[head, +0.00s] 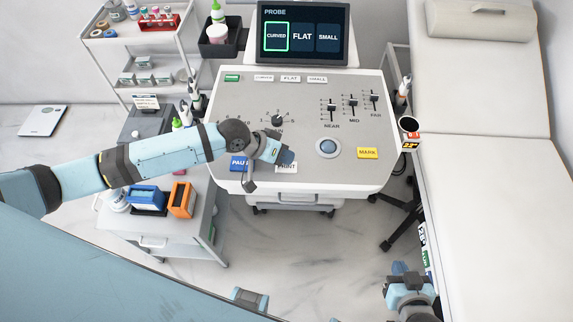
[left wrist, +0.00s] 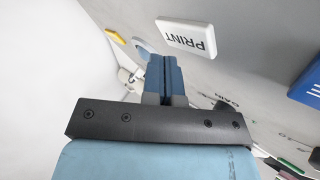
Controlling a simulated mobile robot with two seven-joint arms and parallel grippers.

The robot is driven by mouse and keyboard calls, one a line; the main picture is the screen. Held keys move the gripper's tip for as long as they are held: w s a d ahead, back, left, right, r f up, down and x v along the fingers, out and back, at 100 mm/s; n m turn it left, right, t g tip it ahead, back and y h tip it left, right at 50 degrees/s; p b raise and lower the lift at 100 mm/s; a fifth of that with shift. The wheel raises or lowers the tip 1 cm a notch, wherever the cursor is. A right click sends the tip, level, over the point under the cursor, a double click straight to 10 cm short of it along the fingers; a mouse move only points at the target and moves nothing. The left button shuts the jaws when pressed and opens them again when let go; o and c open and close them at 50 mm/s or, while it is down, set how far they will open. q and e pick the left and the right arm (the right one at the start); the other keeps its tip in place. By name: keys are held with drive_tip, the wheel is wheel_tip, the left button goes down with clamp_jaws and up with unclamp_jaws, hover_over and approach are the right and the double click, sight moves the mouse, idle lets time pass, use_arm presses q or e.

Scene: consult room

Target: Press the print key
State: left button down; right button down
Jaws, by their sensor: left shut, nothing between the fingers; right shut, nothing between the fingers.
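The white print key (head: 286,168) sits at the front edge of the grey console panel (head: 230,98), right of a blue key (head: 238,163). In the head view my left gripper (head: 287,160) is over the print key and partly covers its lettering. In the left wrist view the key marked PRINT (left wrist: 187,37) lies just beyond the shut blue fingertips (left wrist: 164,62), with a small gap showing between them in the picture. I cannot tell whether they touch. My right gripper (head: 402,268) is shut and empty at the lower right, away from the console.
A screen (head: 303,35) behind the panel shows CURVED, FLAT and SMALL. The panel also has a trackball (head: 328,148), a yellow MARK key (head: 367,153) and sliders (head: 353,103). A cart (head: 213,205) stands left, and a couch (head: 480,190) right.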

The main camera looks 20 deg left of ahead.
idle(0.6)
use_arm(q)
drive_tip(key=shift+f, duration=0.4)
idle(0.3)
